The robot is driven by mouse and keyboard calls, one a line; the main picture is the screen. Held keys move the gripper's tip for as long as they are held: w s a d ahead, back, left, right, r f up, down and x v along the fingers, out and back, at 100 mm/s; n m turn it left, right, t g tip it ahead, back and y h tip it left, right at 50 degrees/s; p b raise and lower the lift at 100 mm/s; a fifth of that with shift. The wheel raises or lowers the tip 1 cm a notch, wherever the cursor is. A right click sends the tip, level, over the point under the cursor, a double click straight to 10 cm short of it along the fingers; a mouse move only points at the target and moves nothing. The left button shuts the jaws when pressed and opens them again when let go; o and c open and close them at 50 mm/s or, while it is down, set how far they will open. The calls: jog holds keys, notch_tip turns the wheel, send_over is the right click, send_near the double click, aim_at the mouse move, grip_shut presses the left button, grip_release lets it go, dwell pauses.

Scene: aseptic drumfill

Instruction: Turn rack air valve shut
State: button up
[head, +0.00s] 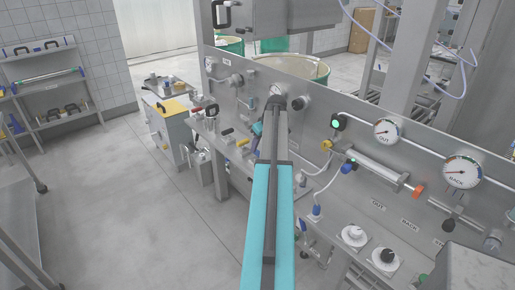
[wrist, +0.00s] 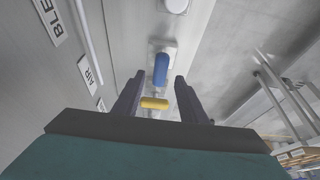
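My gripper (wrist: 158,79) is open in the wrist view, its two dark fingers apart. A yellow handle (wrist: 154,103) lies crosswise in the gap between the fingers, and I see no finger touching it. A blue handle (wrist: 161,68) shows near the fingertips, lengthwise, a little beyond the yellow one. An AIR label (wrist: 88,72) is on the panel to the left. I cannot tell which handle it belongs to. In the head view my arm hides most of the gripper. A yellow handle (head: 243,143) shows just left of the arm there.
A white part (wrist: 176,5) is at the top of the wrist view. In the head view, gauges (head: 386,131), a yellow fitting (head: 327,145) and a blue fitting (head: 348,168) line the panel at right. A cart (head: 172,128) stands at left. The floor (head: 110,210) at left is clear.

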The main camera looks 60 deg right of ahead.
aim_at(257, 151)
jog(key=shift+p+x, duration=0.45)
jog(key=shift+x, duration=1.05)
jog(key=c, duration=0.8)
jog(key=shift+a, duration=0.25)
grip_shut()
jog(key=shift+d, duration=0.2)
